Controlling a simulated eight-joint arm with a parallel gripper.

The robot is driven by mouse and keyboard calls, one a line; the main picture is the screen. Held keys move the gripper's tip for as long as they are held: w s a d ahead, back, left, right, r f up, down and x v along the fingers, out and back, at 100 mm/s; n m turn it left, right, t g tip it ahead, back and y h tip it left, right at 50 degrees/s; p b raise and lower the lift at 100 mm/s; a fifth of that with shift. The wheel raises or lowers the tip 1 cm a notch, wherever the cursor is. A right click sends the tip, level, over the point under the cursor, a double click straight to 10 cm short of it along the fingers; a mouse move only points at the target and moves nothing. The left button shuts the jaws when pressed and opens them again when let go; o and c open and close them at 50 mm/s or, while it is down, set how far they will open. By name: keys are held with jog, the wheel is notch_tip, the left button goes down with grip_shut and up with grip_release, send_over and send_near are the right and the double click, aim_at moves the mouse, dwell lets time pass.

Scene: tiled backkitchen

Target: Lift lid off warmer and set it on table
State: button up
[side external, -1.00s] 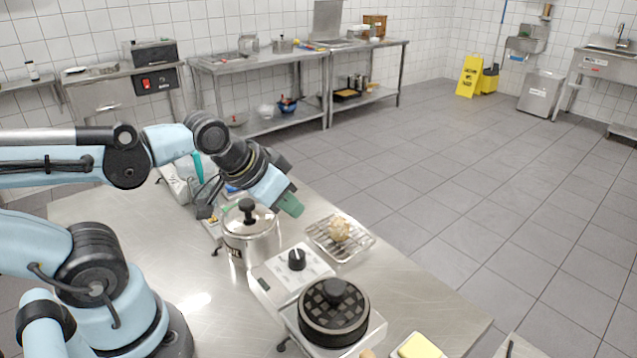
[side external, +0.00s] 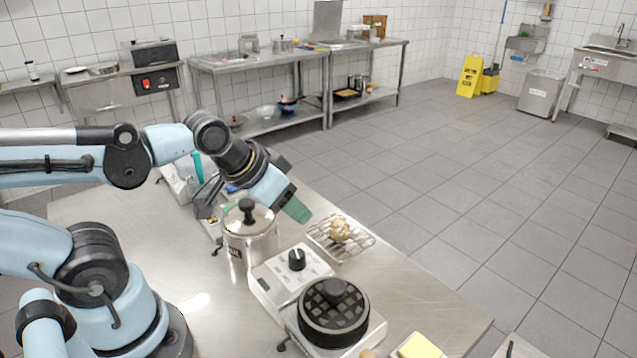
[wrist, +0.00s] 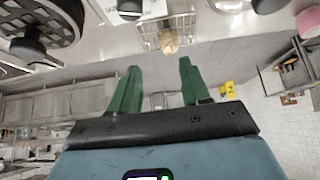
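The warmer (side external: 252,250) is a shiny steel pot on the steel table. Its steel lid (side external: 262,217) with a black knob sits on top. My gripper (side external: 299,211) is above the table, to the right of the lid and apart from it, with its green fingers pointing down to the right. In the wrist view my gripper (wrist: 158,75) has its two green fingers spread, with nothing between them. I cannot make out the lid in the wrist view.
A wire rack (side external: 325,244) with a round tan item (side external: 340,229) lies right of the warmer. A white box with a black dial (side external: 297,259) and a round black grid-topped appliance (side external: 334,315) stand in front. Bare table (side external: 215,325) lies at the front left.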

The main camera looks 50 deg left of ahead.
jog(key=shift+o, duration=1.3)
notch_tip(320, 180, up, 6)
jog(key=n+g, duration=0.7)
jog(key=n, duration=0.2)
send_over(246, 202)
jog(key=shift+f, duration=5.75)
jog(key=c, duration=1.2)
